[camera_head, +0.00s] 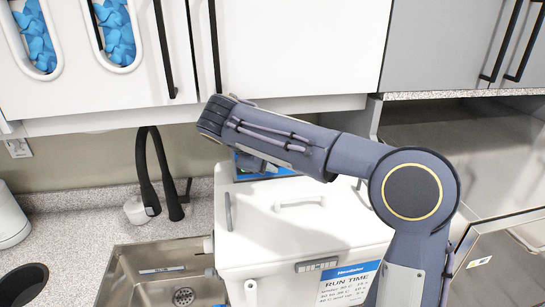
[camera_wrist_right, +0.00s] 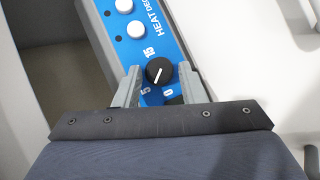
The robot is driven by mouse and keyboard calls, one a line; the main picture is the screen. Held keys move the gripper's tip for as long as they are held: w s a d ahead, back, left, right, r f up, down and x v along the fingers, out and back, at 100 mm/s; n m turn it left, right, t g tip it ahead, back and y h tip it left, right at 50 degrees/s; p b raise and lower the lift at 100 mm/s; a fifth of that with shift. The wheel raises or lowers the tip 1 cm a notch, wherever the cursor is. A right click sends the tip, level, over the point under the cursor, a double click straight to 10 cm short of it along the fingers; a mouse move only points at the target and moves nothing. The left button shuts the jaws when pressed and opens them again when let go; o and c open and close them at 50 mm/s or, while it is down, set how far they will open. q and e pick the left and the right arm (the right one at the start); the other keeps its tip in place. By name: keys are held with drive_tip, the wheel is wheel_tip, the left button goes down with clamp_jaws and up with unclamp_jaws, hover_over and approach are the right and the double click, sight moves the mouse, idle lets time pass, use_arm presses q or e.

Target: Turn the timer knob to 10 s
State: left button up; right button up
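The timer knob (camera_wrist_right: 159,71) is a round black knob with a white pointer line, on a blue panel (camera_wrist_right: 174,42) in the right wrist view. Printed marks 15, 5 and 0 show around it. The pointer line is slanted, its lower end between the 5 and the 0. My right gripper (camera_wrist_right: 159,79) is open, one finger on each side of the knob, with a narrow gap visible at each side. In the head view my right arm covers most of the blue panel (camera_head: 285,173), and the knob is hidden. My left gripper is not in view.
The white machine (camera_head: 290,238) has a lid handle (camera_head: 299,201) and a run time label (camera_head: 347,285). A steel sink (camera_head: 150,288) and black faucet (camera_head: 148,175) are at left. White cabinets (camera_head: 290,45) hang above. White buttons (camera_wrist_right: 136,29) line the panel.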

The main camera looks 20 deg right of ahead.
drive_tip(key=shift+r, duration=0.1)
drive_tip(key=v, duration=0.7)
drive_tip(key=shift+a+r+b, duration=0.2)
drive_tip(key=shift+a+b, duration=0.1)
drive_tip(key=shift+b, duration=0.05)
drive_tip(key=shift+s, duration=0.15)
